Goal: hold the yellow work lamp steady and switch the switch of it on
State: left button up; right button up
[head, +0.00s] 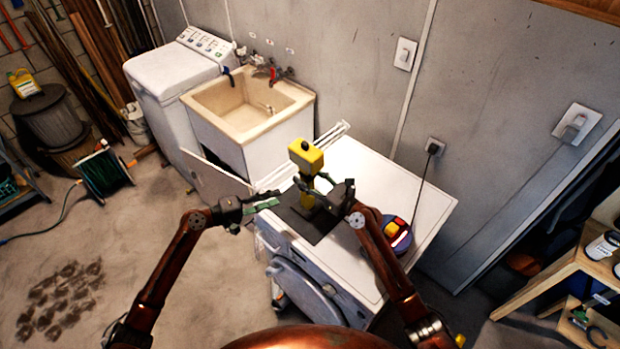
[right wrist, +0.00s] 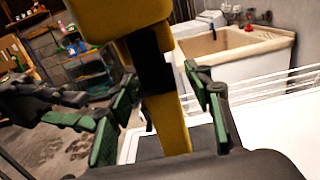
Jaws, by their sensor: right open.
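The yellow work lamp (head: 306,157) stands upright on a dark mat on the white machine. It has a boxy yellow head with a small dark knob on top and a yellow post below. In the right wrist view its post (right wrist: 172,125) rises between my right gripper's fingers. My right gripper (head: 325,190) is open, with its green pads either side of the post and gaps showing. My left gripper (head: 272,198) is apart from the lamp, left of it, with its fingers parted and nothing between them. I cannot make out the lamp's switch.
The white machine's top (head: 400,190) is bare at the back right. A round blue container with red and yellow parts (head: 397,234) sits close to my right forearm. A white rack (head: 315,150) lies behind the lamp, and a utility sink (head: 247,105) stands beyond.

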jog(key=shift+c, duration=0.5)
grip_shut()
